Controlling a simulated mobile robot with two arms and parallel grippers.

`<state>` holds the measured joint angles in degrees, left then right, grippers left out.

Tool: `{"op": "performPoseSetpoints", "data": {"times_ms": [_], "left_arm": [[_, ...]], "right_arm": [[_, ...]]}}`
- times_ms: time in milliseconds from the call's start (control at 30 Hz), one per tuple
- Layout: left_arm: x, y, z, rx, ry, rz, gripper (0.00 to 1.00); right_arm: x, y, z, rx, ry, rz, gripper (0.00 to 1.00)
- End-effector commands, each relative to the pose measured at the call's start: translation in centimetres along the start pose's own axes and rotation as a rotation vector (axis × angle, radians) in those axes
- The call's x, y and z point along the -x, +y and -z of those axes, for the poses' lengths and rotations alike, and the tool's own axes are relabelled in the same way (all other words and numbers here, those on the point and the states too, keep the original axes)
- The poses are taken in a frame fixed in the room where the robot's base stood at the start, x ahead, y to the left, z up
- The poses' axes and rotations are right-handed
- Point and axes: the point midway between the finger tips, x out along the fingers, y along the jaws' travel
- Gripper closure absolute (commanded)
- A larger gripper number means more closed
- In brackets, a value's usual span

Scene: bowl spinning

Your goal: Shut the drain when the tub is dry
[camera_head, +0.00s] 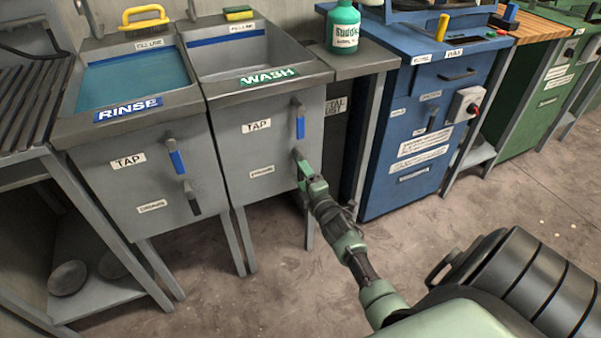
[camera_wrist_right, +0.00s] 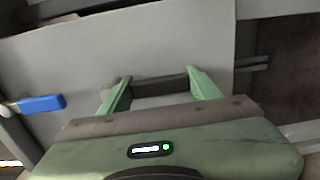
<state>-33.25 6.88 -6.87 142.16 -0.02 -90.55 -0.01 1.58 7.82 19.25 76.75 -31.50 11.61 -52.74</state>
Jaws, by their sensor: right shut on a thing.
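The wash tub (camera_head: 240,66) is a grey basin behind the green WASH sign, and its visible inside shows no water. My right gripper (camera_head: 304,167) is at the lower right of its front panel, shut on the drain lever (camera_head: 297,154). In the right wrist view, the dark lever (camera_wrist_right: 160,86) lies between the two green fingers (camera_wrist_right: 155,80). In the head view the gripper hides most of the lever, so I cannot tell its angle. The blue tap handle (camera_head: 299,126) hangs above it. My left gripper is not in view.
The rinse tub (camera_head: 130,76) on the left holds blue water and has its own tap handle (camera_head: 176,162) and dark drain lever (camera_head: 191,197). A green bottle (camera_head: 343,28) stands right of the wash tub. A blue cabinet (camera_head: 405,150) is close to my right arm.

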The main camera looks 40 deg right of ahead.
Motion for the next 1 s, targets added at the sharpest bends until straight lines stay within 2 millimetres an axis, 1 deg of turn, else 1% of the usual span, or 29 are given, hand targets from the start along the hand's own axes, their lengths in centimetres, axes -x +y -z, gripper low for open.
{"op": "performPoseSetpoints", "data": {"times_ms": [33,67,100,367,467,567,700,800,900,1000], "left_arm": [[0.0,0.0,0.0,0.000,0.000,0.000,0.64],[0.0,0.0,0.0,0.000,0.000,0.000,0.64],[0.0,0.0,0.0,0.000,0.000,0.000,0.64],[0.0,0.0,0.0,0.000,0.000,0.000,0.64],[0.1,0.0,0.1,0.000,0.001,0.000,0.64],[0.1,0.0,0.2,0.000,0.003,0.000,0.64],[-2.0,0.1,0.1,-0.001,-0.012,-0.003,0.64],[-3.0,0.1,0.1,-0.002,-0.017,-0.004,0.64],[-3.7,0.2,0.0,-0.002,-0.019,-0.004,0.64],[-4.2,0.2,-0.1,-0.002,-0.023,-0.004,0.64]], "right_arm": [[0.1,-0.1,0.0,0.015,0.001,0.003,0.35],[0.1,-0.1,0.0,0.014,0.001,0.003,0.26],[0.0,-0.1,0.0,0.013,0.001,0.003,0.15],[0.0,-0.1,0.0,0.008,0.000,0.002,0.15],[0.3,-0.1,0.0,0.007,0.000,0.002,0.15],[1.4,-0.1,0.0,0.007,0.000,0.004,0.15],[3.9,-0.1,0.0,0.007,0.000,0.005,0.15],[5.6,0.0,0.0,0.008,0.000,0.004,0.15],[6.8,-0.1,0.0,0.008,0.000,0.004,0.15],[7.6,-0.1,0.0,0.009,0.000,0.004,0.15]]}}
